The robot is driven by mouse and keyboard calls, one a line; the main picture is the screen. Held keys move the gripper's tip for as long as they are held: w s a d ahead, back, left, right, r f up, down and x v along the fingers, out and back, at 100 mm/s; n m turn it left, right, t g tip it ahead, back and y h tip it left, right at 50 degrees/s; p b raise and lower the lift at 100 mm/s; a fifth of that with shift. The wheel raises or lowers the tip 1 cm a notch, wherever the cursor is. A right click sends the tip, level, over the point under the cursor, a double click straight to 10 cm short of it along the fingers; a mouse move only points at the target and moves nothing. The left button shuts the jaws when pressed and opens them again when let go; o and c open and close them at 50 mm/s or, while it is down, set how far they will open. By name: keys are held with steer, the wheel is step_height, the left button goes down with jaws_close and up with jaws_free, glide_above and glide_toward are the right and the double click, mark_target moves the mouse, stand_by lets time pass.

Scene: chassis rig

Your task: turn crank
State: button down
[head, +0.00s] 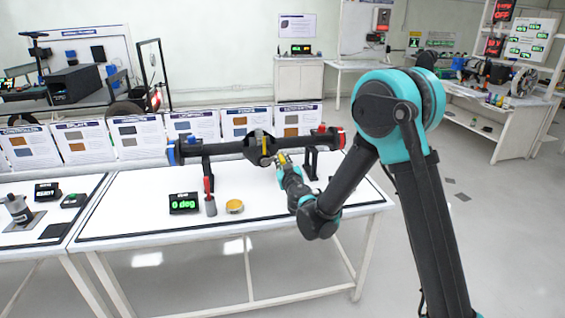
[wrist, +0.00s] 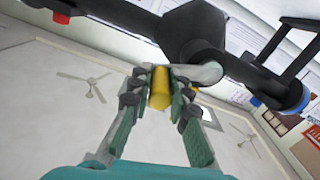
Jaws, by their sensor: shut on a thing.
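The crank rig on the white table has a long black axle bar (head: 218,149) on black stands, with a blue left end (head: 171,153) and a red right end (head: 341,138). A dark hub (head: 262,148) sits at its middle. The yellow crank handle (head: 281,157) is beside the hub. My gripper (head: 284,166) reaches it from the right front. In the wrist view, my gripper (wrist: 159,82) is shut on the yellow handle (wrist: 160,90), its fingers on either side. A grey crank arm (wrist: 205,73) joins the handle to the dark hub (wrist: 195,30). A small display (head: 184,203) reads "0 deg".
Information boards (head: 192,127) line the table's back edge. The white table top (head: 135,205) is clear at left and front right.

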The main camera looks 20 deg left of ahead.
steer(key=s+a+r+n, duration=0.3)
steer(key=a+r+n, duration=0.1)
steer(key=n, duration=0.8)
steer(key=shift+a+n, duration=0.4)
stand_by(0.4)
steer(key=c, duration=1.4)
jaws_free()
steer(key=v, duration=1.2)
steer(key=shift+s, duration=0.1)
